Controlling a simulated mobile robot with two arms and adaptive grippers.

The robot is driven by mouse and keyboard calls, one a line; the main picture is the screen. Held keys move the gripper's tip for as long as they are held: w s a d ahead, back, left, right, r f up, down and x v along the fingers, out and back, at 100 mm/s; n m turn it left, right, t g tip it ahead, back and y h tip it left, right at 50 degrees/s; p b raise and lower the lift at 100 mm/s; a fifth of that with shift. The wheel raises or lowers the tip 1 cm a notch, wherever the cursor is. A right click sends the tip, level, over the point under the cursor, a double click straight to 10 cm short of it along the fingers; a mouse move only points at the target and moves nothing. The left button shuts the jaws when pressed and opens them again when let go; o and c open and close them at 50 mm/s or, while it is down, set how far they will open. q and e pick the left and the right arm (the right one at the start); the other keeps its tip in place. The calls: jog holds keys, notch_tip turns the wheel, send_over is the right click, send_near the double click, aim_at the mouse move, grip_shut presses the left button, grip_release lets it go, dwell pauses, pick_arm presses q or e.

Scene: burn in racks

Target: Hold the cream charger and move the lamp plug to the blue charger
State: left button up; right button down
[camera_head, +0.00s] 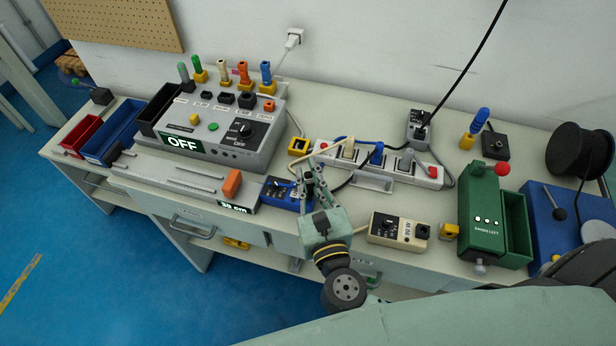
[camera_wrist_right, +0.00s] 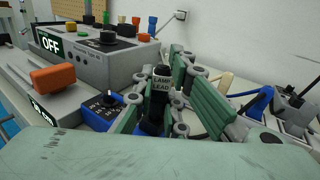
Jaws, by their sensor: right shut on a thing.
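My right gripper (camera_head: 314,180) is shut on a black plug labelled "LAMP LEAD" (camera_wrist_right: 161,90), which stands between its fingers in the right wrist view. In the head view the fingers mostly hide the plug. The blue charger (camera_head: 276,191) lies just left of the gripper; it also shows left of the fingers in the right wrist view (camera_wrist_right: 97,113). I cannot tell whether the plug's lower end touches anything. The cream charger (camera_head: 398,231) sits on the bench to the right of the gripper, with no gripper on it. My left gripper is not in view.
A power strip (camera_head: 320,148) with several plugs lies behind the gripper. A grey test unit reading OFF (camera_head: 228,128) and an orange block (camera_head: 232,183) are left. A green unit (camera_head: 482,215), yellow block (camera_head: 449,231) and black cable reel (camera_head: 578,150) are right.

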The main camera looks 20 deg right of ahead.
jog(key=shift+f, duration=0.4)
jog(key=c, duration=1.7)
grip_release()
jog(key=s, duration=1.2)
jog(key=shift+a, duration=0.4)
